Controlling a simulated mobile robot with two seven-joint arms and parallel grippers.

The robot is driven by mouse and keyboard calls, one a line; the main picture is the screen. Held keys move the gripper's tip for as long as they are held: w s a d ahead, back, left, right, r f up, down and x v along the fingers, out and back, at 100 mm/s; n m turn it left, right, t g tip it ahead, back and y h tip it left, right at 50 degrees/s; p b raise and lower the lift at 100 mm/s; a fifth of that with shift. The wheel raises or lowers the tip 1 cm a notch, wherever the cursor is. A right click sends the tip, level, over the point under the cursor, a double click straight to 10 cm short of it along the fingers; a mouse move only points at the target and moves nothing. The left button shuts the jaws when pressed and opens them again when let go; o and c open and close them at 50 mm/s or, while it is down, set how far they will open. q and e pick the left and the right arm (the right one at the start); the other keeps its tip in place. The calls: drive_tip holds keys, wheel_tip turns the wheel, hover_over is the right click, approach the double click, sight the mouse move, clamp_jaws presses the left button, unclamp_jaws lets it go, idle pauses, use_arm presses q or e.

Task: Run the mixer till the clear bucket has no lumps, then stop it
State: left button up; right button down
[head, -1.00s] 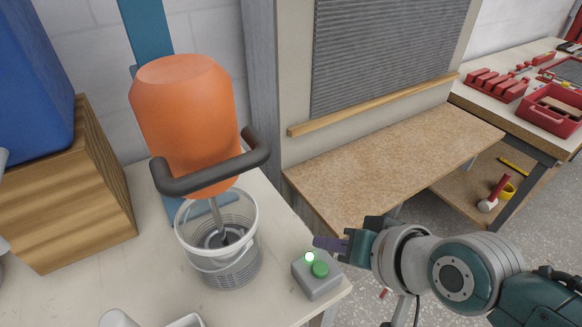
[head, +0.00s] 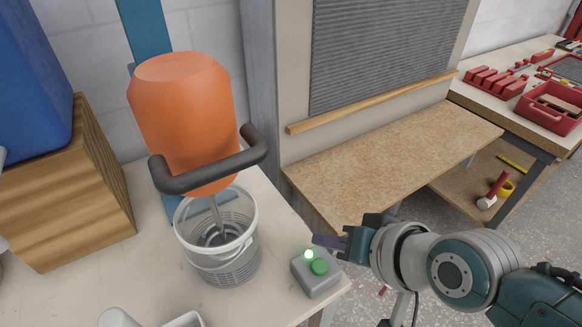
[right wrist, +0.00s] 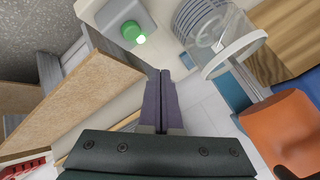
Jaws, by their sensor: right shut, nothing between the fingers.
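The orange mixer (head: 185,115) with its dark handle (head: 210,170) stands over the clear bucket (head: 218,262), its shaft (head: 217,213) reaching down into it. Grey material shows in the bucket; I cannot tell whether it holds lumps. A grey switch box (head: 316,282) with a green button (head: 319,267) and a glowing lamp (head: 309,255) sits at the table's right corner. My right gripper (head: 316,240) is shut and empty, just above and beside the box, apart from the button. The right wrist view shows the button (right wrist: 131,31) beyond the fingertips. My left gripper is out of view.
A wooden block (head: 70,190) with a blue container (head: 30,80) on it stands at the left. White items (head: 118,318) lie at the table's front. A brown bench (head: 390,160) is at the right, with a red tool tray (head: 550,108) beyond.

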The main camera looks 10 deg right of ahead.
idle(0.5)
drive_tip(key=shift+w+d+r+n, duration=0.1)
drive_tip(key=shift+w+r+n, duration=0.15)
drive_tip(key=shift+n, duration=0.25)
drive_tip(key=r+n+b, duration=0.1)
drive_tip(key=n, duration=0.5)
drive_tip(key=r+n+b, duration=0.1)
drive_tip(key=n, duration=0.5)
drive_tip(key=r+n+b, duration=0.1)
drive_tip(key=n, duration=0.5)
drive_tip(key=shift+s+d+r+y, duration=0.15)
drive_tip(key=shift+d+y, duration=0.1)
drive_tip(key=shift+y, duration=0.15)
drive_tip(key=b, duration=0.8)
hover_over(326, 269)
wheel_tip(326, 269, down, 8)
drive_tip(key=shift+r, duration=0.1)
drive_tip(key=shift+f, duration=0.5)
